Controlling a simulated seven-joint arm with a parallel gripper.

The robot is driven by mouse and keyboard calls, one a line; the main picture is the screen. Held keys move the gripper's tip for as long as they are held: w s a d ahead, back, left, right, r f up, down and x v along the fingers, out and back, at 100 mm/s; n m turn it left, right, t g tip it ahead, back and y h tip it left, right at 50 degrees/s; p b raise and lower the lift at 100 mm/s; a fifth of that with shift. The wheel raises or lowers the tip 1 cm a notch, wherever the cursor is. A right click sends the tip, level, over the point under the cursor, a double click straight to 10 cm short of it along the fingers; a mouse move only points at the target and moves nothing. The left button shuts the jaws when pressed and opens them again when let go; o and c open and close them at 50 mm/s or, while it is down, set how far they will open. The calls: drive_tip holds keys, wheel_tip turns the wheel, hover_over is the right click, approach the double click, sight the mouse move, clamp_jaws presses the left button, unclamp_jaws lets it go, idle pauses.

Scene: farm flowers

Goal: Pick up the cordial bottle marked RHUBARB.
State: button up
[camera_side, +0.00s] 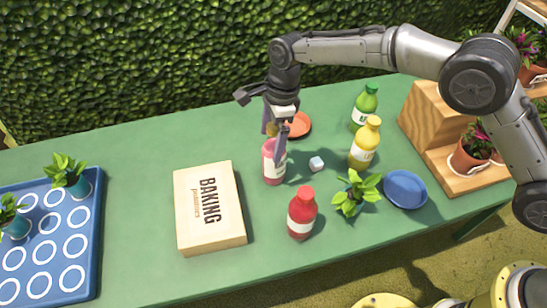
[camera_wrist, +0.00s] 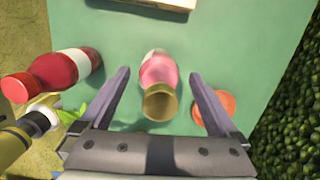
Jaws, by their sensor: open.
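A pink bottle (camera_side: 273,163) with a gold cap and pale label stands upright near the table's middle. My gripper (camera_side: 276,142) is open and points down at it from above. In the wrist view the pink bottle (camera_wrist: 160,72) lies between the spread fingers of my gripper (camera_wrist: 160,78), with a gap on each side. A red bottle (camera_side: 301,213) with a white label stands in front; it also shows in the wrist view (camera_wrist: 55,70). A yellow bottle (camera_side: 365,145) and a green bottle (camera_side: 364,106) stand to the right. I cannot read RHUBARB on any label.
A cardboard box marked BAKING (camera_side: 208,209) lies left of the pink bottle. A small white cube (camera_side: 316,163), an orange dish (camera_side: 299,124), a leafy plant (camera_side: 354,191) and a blue plate (camera_side: 405,189) are nearby. A blue tray (camera_side: 88,225) is far left; a wooden step stand (camera_side: 422,112) is right.

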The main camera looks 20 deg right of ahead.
clamp_jaws()
drive_tip(key=shift+r, duration=0.2)
idle(0.5)
